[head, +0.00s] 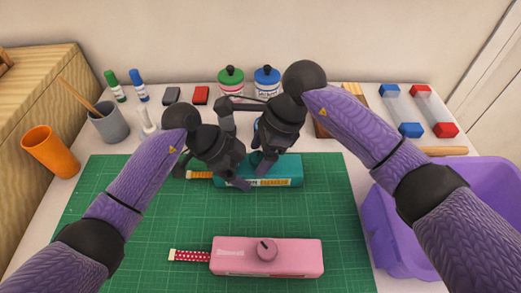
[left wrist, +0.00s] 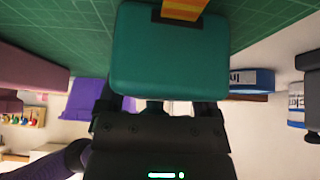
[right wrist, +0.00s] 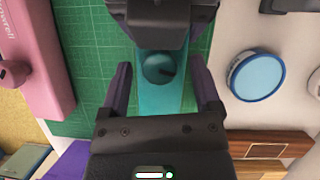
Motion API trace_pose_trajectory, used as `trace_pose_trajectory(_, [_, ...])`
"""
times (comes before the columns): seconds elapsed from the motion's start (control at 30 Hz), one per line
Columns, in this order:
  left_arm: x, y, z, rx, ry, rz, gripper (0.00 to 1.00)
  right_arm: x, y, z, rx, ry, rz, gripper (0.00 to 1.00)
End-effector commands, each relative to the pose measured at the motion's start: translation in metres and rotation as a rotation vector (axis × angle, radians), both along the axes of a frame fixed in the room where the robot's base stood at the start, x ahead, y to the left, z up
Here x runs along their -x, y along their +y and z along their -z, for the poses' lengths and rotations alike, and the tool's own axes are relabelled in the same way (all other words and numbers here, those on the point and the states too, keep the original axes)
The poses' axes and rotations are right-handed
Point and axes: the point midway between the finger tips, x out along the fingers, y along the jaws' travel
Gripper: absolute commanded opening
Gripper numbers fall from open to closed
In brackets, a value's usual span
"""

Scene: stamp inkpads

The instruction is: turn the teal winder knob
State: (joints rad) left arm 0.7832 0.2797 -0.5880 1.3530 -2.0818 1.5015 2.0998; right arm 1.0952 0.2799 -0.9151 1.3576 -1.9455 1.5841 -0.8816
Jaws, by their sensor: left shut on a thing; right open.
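The teal winder (head: 285,172) lies at the back of the green cutting mat, an orange strip (head: 199,174) coming out of its left end. My left gripper (head: 232,183) is shut on the teal winder's body, which fills the middle of the left wrist view (left wrist: 170,50). The teal knob (right wrist: 158,68) shows in the right wrist view on top of the body, with a dark pointer mark. My right gripper (right wrist: 163,90) is open, its fingers on either side of the knob in that view. I cannot tell whether they touch it. In the head view my grippers hide the knob.
A pink winder (head: 300,257) with a red dotted strip lies at the front of the mat (head: 130,240). Ink jars (head: 231,80) and inkpads stand behind. A purple bin (head: 480,185) is at the right; a grey cup (head: 110,123) and orange cup (head: 50,152) are at the left.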

Motion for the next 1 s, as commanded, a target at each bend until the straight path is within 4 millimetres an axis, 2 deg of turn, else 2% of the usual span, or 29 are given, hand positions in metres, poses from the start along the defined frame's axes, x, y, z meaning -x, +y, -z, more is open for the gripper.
trace_pose_trajectory(0.2, [-0.0001,-0.0001,-0.0003,0.000,0.000,0.000,0.17,0.0000,0.0003,0.0002,0.000,0.000,0.000,0.79])
trace_pose_trajectory(0.57, [0.0000,-0.0001,-0.0002,0.000,0.000,0.000,0.17,-0.0001,0.0002,-0.0002,0.000,-0.001,0.000,0.02])
trace_pose_trajectory(0.6, [0.0000,-0.0001,-0.0002,0.000,0.000,0.000,0.17,-0.0001,0.0002,-0.0002,0.000,-0.001,0.000,0.00])
trace_pose_trajectory(1.0, [0.0002,-0.0001,0.0000,0.000,0.000,0.001,0.17,0.0002,-0.0001,-0.0003,0.002,-0.004,0.078,0.00])
